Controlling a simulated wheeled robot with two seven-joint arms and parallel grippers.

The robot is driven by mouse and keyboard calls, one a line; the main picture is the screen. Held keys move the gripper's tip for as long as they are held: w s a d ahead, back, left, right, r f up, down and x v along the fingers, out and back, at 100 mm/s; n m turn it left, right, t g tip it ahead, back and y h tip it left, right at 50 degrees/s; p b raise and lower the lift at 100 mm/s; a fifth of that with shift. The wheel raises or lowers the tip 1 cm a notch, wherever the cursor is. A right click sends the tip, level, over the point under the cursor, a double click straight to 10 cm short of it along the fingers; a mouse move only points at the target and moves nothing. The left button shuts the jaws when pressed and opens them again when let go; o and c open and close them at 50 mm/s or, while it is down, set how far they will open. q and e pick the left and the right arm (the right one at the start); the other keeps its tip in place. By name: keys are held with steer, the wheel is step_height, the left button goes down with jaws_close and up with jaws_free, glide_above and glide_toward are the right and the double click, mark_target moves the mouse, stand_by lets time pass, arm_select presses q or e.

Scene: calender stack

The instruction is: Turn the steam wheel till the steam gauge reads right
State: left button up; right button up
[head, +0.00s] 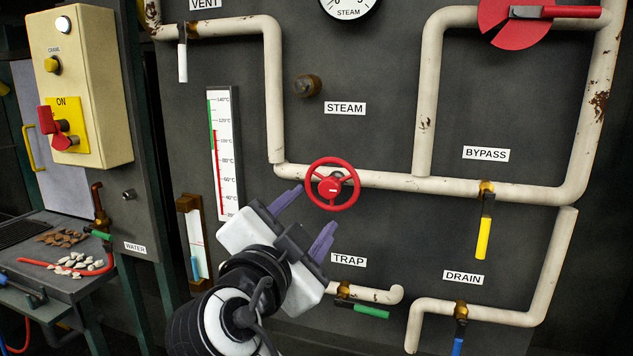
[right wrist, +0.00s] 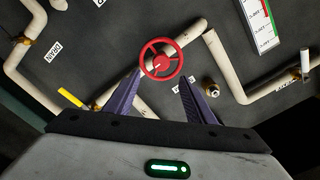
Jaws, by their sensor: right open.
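The red steam wheel (head: 332,184) sits on the white pipe at the middle of the dark panel, below the STEAM label. In the right wrist view the wheel (right wrist: 161,60) shows ahead of and between the fingertips. The steam gauge (head: 349,4) is at the top edge of the head view; only its lower part shows, and its needle cannot be read. My right gripper (head: 304,218) is open and empty, with purple fingers pointing at the wheel; I see no clear contact with it. My left gripper is not in view.
Around the wheel are the yellow bypass lever (head: 483,238), green trap lever (head: 371,311), blue drain lever (head: 458,346) and a red disc (head: 513,20). A thermometer (head: 225,150) stands to the left. A cream switch box (head: 80,85) and a tray of stones (head: 80,264) are further left.

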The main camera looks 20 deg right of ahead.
mark_target(329, 190)
steer(key=p+x, duration=0.1)
steer(key=x, duration=0.7)
steer(key=shift+w+d+r+p, duration=0.2)
steer(key=shift+w+d+p, duration=0.1)
steer(key=shift+p, duration=0.1)
steer(key=shift+x, duration=0.75)
steer(key=shift+f, duration=0.1)
steer(key=c, duration=1.1)
steer(key=shift+o, duration=0.3)
steer(key=shift+a, duration=0.1)
steer(key=shift+f+n, duration=0.1)
steer(key=shift+n, duration=0.2)
